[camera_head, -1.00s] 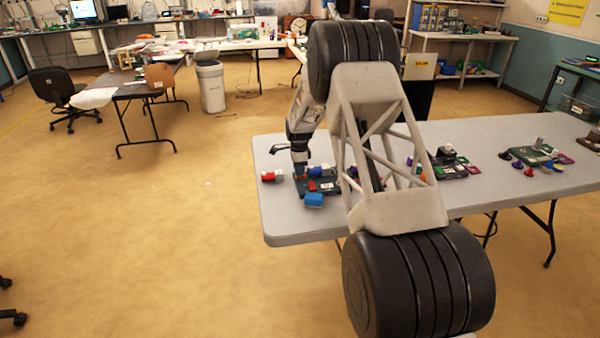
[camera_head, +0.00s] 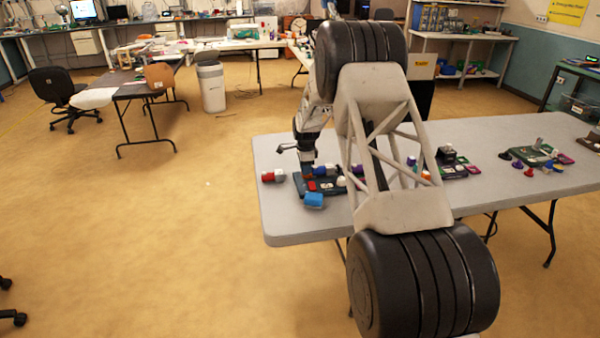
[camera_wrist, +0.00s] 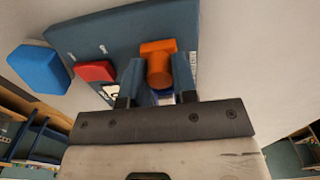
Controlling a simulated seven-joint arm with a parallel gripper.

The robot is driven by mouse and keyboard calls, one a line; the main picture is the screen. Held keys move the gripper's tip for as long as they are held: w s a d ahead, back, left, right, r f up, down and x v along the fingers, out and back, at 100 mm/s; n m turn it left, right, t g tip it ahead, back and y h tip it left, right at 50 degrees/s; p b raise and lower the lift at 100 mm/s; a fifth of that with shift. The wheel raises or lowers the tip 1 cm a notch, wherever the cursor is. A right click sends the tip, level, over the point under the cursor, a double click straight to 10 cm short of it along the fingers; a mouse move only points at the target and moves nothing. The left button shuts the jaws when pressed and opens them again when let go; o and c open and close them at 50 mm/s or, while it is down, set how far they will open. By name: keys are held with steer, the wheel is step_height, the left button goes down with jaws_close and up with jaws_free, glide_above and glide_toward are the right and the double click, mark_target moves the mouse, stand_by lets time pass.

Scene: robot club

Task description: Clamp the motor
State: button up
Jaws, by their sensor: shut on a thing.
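My gripper (camera_wrist: 158,76) is shut on an orange handle-like part (camera_wrist: 157,62), with one finger on each side of it. The orange part stands over a dark blue-grey fixture plate (camera_wrist: 112,42); whether it touches the plate is hidden. A red block (camera_wrist: 95,71) sits on the plate to the left of the fingers. A blue block (camera_wrist: 39,68) lies at the plate's edge, and it also shows in the head view (camera_head: 314,199). In the head view my gripper (camera_head: 308,172) is low over the plate (camera_head: 302,188). I cannot clearly make out the motor.
A red and white piece (camera_head: 272,175) lies on the grey table (camera_head: 300,226) left of the plate. More fixture plates with small parts (camera_head: 455,168) (camera_head: 540,157) stand farther right. The table's front left corner is clear.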

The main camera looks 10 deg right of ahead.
steer(key=o, duration=0.5)
steer(key=shift+r, duration=0.15)
steer(key=shift+r, duration=2.85)
